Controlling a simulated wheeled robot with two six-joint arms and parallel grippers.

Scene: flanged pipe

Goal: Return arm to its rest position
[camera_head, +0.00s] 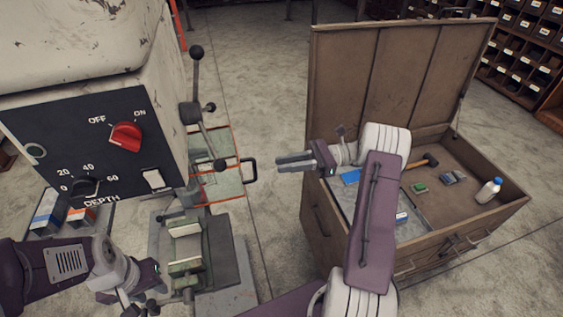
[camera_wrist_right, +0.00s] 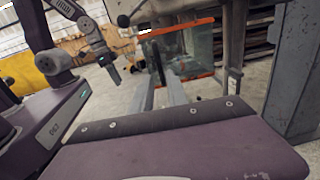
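My right arm comes up from the bottom of the head view, in front of the open chest. Its gripper (camera_head: 292,162) points left, in mid-air near the chest's left edge. Its two fingers look a little apart, with nothing between them; the fingers also show in the right wrist view (camera_wrist_right: 163,85). My left arm comes in at the lower left of the head view. Its gripper (camera_head: 143,300) is beside the vise (camera_head: 186,248) and partly cut off by the bottom edge, so its fingers are not clear.
A drill machine with a red switch (camera_head: 126,135) stands at the left, with levers (camera_head: 196,100) jutting right. The brown chest (camera_head: 320,215) has its lid up and holds a hammer (camera_head: 420,162), a white bottle (camera_head: 489,190) and small boxes.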

